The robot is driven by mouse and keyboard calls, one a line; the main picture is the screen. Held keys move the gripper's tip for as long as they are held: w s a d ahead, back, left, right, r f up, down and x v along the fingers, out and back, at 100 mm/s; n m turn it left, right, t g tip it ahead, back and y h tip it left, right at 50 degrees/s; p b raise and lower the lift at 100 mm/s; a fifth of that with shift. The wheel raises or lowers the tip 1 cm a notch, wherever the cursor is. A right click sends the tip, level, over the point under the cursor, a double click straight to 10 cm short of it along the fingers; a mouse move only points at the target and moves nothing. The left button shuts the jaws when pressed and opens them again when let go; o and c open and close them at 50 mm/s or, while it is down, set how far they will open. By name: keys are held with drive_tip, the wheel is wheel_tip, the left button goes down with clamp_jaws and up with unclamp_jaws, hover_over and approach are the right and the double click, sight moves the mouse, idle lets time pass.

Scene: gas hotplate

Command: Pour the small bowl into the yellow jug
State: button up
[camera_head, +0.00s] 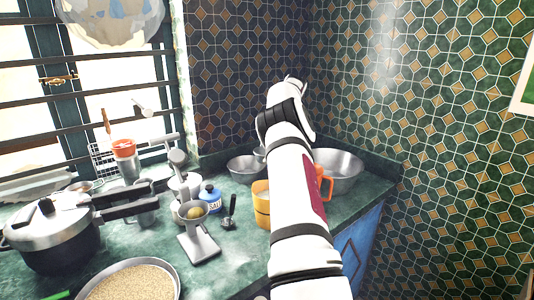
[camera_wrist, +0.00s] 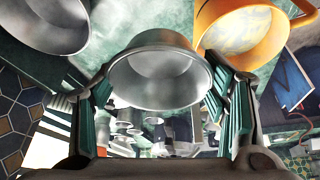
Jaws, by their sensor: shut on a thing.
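The small metal bowl (camera_wrist: 160,78) is between the two fingers of my gripper (camera_wrist: 160,88) in the wrist view. My gripper is shut on it. I see its grey inside and cannot make out any contents. The yellow jug (camera_wrist: 242,32) is close beside the bowl, at the upper right of the wrist view, with a pale inside. In the head view the jug (camera_head: 262,204) stands on the counter, partly hidden by my arm, its orange handle showing on the arm's right. My gripper is hidden behind my arm there.
A larger metal bowl (camera_head: 342,170) and another metal bowl (camera_head: 243,170) stand at the back of the green counter. A blue salt jar (camera_head: 210,198), a scale (camera_head: 199,243), a pressure cooker (camera_head: 50,232) and a pan of grain (camera_head: 130,283) fill the left side. Tiled walls close the corner.

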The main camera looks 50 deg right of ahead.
drive_tip(key=shift+r+p, duration=0.45)
drive_tip(key=shift+r, duration=1.5)
